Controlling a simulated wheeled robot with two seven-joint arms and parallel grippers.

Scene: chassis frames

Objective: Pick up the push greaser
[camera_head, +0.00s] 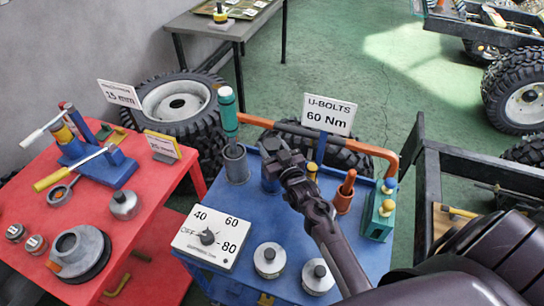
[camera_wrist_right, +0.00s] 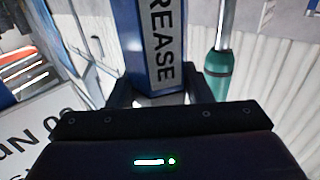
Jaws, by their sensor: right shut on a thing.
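The push greaser (camera_wrist_right: 145,45) is a blue faceted body with a pale label reading "REASE" in the right wrist view, the rest of the word being cut off. It stands between the dark fingers of my right gripper (camera_wrist_right: 155,92), which is shut on it. In the head view my right gripper (camera_head: 273,152) is over the back of the blue table, and the greaser's blue lower part (camera_head: 269,183) shows just below it. The gripper hides its upper part. I cannot tell whether its base touches the table. My left gripper is not in view.
A teal-handled tool (camera_head: 228,108) stands in a grey cup (camera_head: 236,165) close left of the gripper. An orange bar (camera_head: 320,132) and U-bolts sign (camera_head: 328,114) are behind. The blue table (camera_head: 225,283) also holds a dial box (camera_head: 212,237), weights and a green block (camera_head: 379,213).

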